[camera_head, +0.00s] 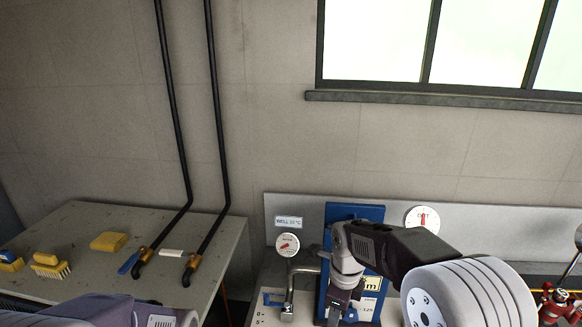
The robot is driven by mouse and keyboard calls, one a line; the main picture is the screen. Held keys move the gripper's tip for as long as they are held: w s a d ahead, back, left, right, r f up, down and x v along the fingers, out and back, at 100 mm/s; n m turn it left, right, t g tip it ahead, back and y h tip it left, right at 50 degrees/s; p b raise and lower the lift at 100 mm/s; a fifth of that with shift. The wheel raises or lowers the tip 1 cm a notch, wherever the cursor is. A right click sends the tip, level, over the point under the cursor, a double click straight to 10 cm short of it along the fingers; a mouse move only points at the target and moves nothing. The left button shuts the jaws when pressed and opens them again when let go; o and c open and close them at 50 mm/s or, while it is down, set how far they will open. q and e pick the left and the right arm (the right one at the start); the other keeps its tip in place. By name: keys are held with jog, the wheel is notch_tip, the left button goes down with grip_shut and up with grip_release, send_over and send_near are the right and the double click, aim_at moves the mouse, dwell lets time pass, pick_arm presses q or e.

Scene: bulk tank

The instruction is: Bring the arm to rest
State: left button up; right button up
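My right arm (395,252) reaches in from the lower right and bends down in front of a blue board (356,213). Its gripper (338,312) points down at the bottom edge of the view, near the counter with the metal tap. Its fingertips are too small and dark to tell their opening or whether they hold anything. Part of my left arm (120,313) lies along the bottom left edge. Its gripper is outside the view.
A table (75,225) at left holds brushes (50,265), a yellow sponge (109,241) and two hose ends with brass fittings. A metal tap (291,285) stands left of my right gripper. Dials (288,244) (422,219) sit on the backsplash. A red fitting (553,303) is at right.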

jog(key=s+d+f+n, duration=0.3)
jog(key=s+n, duration=0.4)
jog(key=n, duration=0.4)
jog(key=s+d+f+n, duration=0.3)
jog(key=s+n, duration=0.3)
jog(key=n, duration=0.5)
jog(key=shift+s+d+f+n, duration=0.3)
jog(key=shift+s+d+f, duration=0.1)
jog(key=shift+d, duration=0.05)
